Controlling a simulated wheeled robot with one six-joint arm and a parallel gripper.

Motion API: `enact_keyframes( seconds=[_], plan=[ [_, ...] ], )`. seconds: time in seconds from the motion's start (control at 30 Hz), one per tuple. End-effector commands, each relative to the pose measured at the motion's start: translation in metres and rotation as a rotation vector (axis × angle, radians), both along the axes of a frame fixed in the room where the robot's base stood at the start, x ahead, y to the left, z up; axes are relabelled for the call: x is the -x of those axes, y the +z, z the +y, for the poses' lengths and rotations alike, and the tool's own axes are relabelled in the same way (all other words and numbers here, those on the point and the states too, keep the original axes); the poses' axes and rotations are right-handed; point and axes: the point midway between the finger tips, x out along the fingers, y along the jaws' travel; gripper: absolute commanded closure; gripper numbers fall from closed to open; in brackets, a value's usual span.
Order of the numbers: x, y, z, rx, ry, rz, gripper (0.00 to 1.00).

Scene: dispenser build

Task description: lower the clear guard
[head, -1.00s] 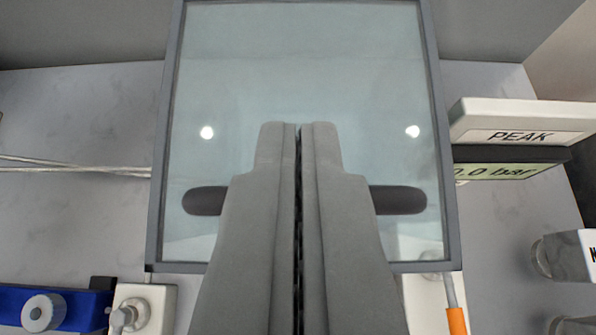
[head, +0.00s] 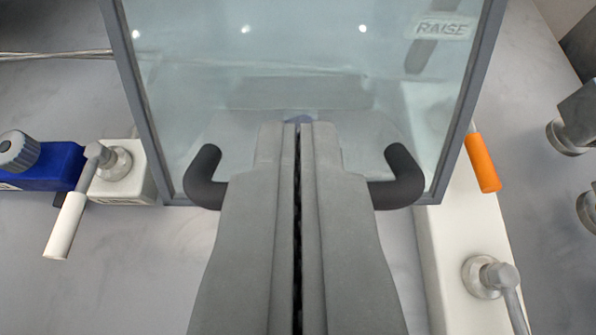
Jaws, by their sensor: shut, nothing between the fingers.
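The clear guard (head: 300,50) is a transparent panel in a dark grey frame, filling the upper middle of the head view. A dark bar handle (head: 403,178) runs across its lower part; its two ends show on either side of my gripper, and its middle is hidden behind the fingers. My gripper (head: 298,125) is shut, with its fingertips over the lower part of the guard. I cannot tell whether the fingers touch the handle. Raised lettering reading RAISE (head: 443,27) shows at the upper right of the panel.
On the left are a blue block (head: 50,167) with a grey knob and a white block (head: 122,190) with a white-handled lever. On the right are an orange-handled lever (head: 482,163), a white panel (head: 455,240) with a grey lever, and grey metal fittings (head: 580,115).

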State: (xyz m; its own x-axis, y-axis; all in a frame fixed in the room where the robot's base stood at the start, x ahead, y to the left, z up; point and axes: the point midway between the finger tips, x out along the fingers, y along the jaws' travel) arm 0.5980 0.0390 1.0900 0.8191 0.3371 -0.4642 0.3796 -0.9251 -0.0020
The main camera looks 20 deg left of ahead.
Motion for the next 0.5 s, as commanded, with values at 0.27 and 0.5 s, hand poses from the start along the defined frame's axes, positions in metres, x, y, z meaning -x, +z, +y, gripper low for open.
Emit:
enact_keyframes(
  seconds=[0.27, 0.5],
  plan=[
    [0.031, -0.05, -0.013, -0.002, -0.002, 0.002, 1.0],
    [0.043, -0.085, -0.018, -0.001, -0.001, 0.002, 1.0]
  ],
)
